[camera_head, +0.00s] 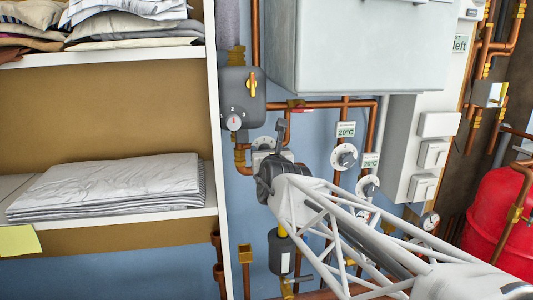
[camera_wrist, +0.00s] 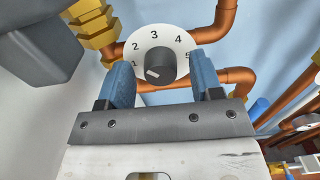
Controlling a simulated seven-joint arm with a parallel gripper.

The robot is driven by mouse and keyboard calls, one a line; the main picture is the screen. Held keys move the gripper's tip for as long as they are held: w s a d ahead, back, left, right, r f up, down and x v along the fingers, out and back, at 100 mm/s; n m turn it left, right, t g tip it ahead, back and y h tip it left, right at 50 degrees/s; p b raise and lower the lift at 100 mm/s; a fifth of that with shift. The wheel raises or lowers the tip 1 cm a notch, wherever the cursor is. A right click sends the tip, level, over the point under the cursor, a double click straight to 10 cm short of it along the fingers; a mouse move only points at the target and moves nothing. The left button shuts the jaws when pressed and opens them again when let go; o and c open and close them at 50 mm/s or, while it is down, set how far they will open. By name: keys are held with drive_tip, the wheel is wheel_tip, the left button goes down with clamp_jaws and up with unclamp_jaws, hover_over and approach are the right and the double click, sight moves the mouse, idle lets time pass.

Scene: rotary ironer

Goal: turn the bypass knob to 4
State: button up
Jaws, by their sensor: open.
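A dark grey round knob (camera_wrist: 160,66) sits on a white dial (camera_wrist: 158,42) numbered 1 to 5 in the wrist view. Its white mark points to the lower left, near or just below the 1; the 4 is at the upper right. No name label for this dial is readable. My gripper (camera_wrist: 162,74) is open, with one blue finger on each side of the knob; I cannot tell whether either finger touches it. In the head view my gripper (camera_head: 281,131) is at the pipe wall, and my wrist hides most of the dial there.
Copper pipes (camera_wrist: 228,20) run close around the dial. A grey box (camera_head: 242,88) with a yellow handle and a small numbered dial is to the upper left. Two dials labelled 20°C (camera_head: 344,157) are at the right. A shelf with folded linen (camera_head: 110,185) stands left.

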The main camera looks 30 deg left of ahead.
drive_tip(key=c, duration=0.9)
drive_tip(key=shift+c, duration=0.2)
drive_tip(key=shift+m, duration=0.3)
drive_tip(key=shift+w+d+m, duration=0.1)
drive_tip(key=shift+m, duration=8.5)
drive_tip(key=shift+f, duration=0.1)
drive_tip(key=o, duration=0.9)
